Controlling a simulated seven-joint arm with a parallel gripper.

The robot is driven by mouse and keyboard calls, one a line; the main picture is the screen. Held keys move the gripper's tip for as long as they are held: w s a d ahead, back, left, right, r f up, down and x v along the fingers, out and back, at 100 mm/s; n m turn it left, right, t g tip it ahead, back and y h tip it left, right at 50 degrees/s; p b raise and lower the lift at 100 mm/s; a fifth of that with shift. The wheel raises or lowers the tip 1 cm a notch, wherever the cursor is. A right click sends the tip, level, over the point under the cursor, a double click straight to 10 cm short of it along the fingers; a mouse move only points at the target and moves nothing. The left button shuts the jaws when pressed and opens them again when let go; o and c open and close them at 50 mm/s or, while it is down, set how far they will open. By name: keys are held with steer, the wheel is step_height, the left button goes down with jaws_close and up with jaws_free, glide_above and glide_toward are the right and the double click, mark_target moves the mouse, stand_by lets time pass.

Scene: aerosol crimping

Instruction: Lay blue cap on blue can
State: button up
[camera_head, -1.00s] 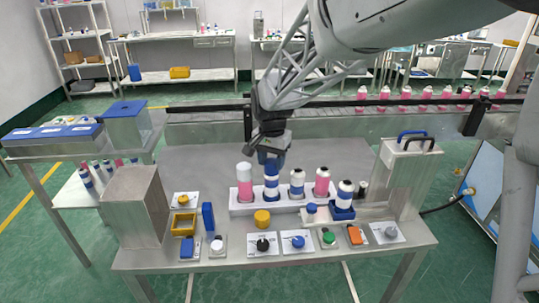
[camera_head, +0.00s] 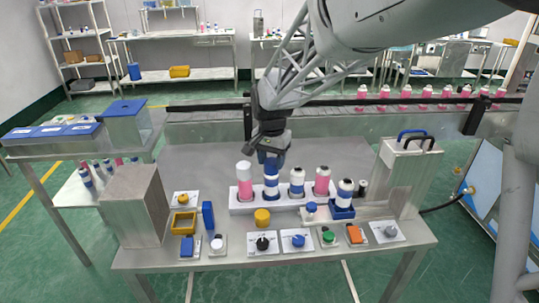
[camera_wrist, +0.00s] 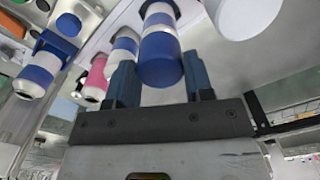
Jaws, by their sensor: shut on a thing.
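My gripper (camera_head: 270,160) is shut on the blue cap (camera_wrist: 160,60), which shows between its two blue fingers in the wrist view. The cap is directly over the blue can (camera_head: 271,187), the second from left in the white rack (camera_head: 283,206). In the wrist view the can's white and blue body (camera_wrist: 158,12) lines up with the cap. I cannot tell whether the cap is fully seated. In the head view the fingers mostly hide the cap and the can's top.
Another blue-banded can (camera_head: 297,184) and a pink can (camera_head: 322,185) stand right. A further can (camera_head: 345,191) sits in a blue holder (camera_head: 342,211). Buttons and knobs line the table's front.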

stand_by(0.4)
steer(key=o, duration=0.7)
steer(key=shift+r, duration=0.2)
steer(key=shift+r, duration=2.8)
steer(key=shift+r, duration=3)
steer(key=shift+s, duration=0.1)
